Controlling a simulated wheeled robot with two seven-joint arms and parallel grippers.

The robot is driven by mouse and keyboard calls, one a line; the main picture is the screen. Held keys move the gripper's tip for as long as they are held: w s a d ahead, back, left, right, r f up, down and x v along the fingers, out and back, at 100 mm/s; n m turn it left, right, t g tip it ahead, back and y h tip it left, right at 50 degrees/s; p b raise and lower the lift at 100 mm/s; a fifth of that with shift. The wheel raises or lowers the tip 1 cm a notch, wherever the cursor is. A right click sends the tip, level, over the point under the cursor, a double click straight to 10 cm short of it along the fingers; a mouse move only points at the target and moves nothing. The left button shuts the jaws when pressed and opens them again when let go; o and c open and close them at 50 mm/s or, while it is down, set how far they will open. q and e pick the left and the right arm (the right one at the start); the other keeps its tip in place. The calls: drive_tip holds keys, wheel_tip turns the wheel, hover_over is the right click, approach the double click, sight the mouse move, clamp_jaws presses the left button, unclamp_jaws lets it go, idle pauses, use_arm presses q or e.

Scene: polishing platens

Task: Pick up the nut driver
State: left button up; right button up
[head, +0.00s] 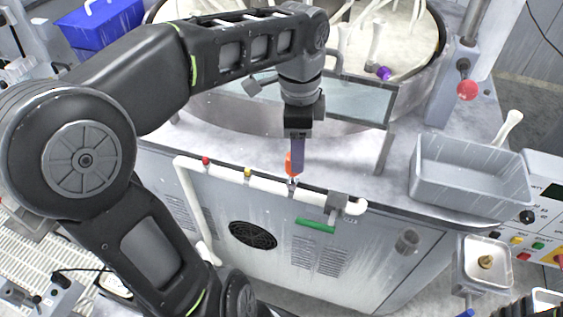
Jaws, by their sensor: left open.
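The nut driver appears to be the small orange-handled piece (289,160) at the front edge of the machine top in the head view. It is partly hidden behind my left gripper (297,164), and its lower end seems to reach toward the white pipe. My left gripper points down right at it, with its fingers overlapping the orange part in the picture. The fingers are open; whether they touch the handle I cannot tell. My right gripper is not in view.
A round polishing basin (350,50) with a clear guard panel (345,100) stands behind the gripper. A white pipe (265,184) with small valves runs along the front edge. A grey bin (468,190) stands at right, a blue bin (100,24) at upper left.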

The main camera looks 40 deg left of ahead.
sight(292, 183)
use_arm(q)
drive_tip(key=shift+s+a+r, duration=0.2)
drive_tip(key=shift+a+r, duration=0.1)
drive_tip(key=shift+a, duration=0.2)
drive_tip(key=shift+f, duration=1.35)
drive_tip(key=shift+d, duration=0.1)
drive_tip(key=shift+s+f+p, duration=0.1)
drive_tip(key=shift+f+p, duration=0.6)
drive_tip(key=shift+f, duration=1.9)
drive_tip(key=shift+c, duration=0.6)
clamp_jaws()
